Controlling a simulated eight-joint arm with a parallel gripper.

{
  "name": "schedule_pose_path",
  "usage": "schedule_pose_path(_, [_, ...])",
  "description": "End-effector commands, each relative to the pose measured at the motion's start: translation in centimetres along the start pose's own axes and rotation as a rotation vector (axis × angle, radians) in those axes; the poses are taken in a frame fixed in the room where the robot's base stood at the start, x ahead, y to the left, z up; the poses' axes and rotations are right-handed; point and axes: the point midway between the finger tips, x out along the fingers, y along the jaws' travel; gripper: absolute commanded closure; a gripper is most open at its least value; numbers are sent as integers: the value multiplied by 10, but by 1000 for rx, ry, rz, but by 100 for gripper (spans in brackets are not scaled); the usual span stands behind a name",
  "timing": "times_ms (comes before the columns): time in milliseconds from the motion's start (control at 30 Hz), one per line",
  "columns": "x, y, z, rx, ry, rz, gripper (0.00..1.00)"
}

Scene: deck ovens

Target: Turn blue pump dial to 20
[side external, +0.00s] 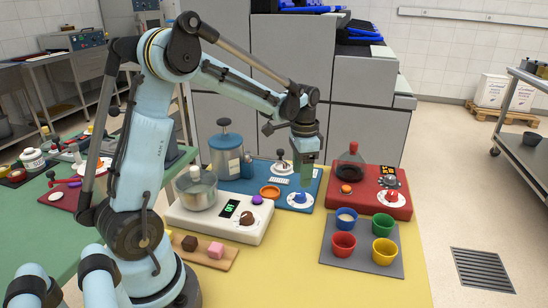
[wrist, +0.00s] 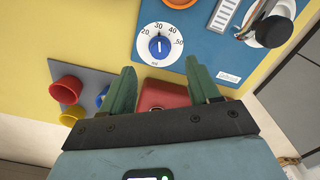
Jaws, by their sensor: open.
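The blue pump dial (wrist: 159,47) is a round blue knob on a white scale disc, on a blue board (wrist: 225,60). In the wrist view the scale reads 20, 30, 40 and 50 around its top, and the knob's white line stands about upright, in line with 30. In the side view the dial (side external: 301,197) sits at the board's front right. My gripper (wrist: 161,66) is open and empty, its green fingers spread to either side below the dial in the picture. In the side view my gripper (side external: 306,184) hangs just above the dial, apart from it.
A red unit (side external: 370,190) with its own dial stands right of the board. A white scale (side external: 220,220) with a metal bowl (side external: 196,190) stands left. A blue canister (side external: 225,157) is behind. Several coloured cups stand on a grey mat (side external: 361,262). The yellow table front (side external: 290,280) is clear.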

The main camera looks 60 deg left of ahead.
Motion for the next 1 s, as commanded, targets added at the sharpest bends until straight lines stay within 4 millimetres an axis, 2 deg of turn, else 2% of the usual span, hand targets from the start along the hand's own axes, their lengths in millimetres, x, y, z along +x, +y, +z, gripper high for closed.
schedule_pose_path(200, [37, 0, 0, 0, 0, 0, 39])
schedule_pose_path(400, [57, 0, 0, 0, 1, 0, 39])
schedule_pose_path(800, [63, 0, 0, -1, 1, 0, 39])
schedule_pose_path(867, [63, 0, 0, -1, 1, 0, 47])
schedule_pose_path(1000, [63, 0, 0, -1, 0, 0, 68])
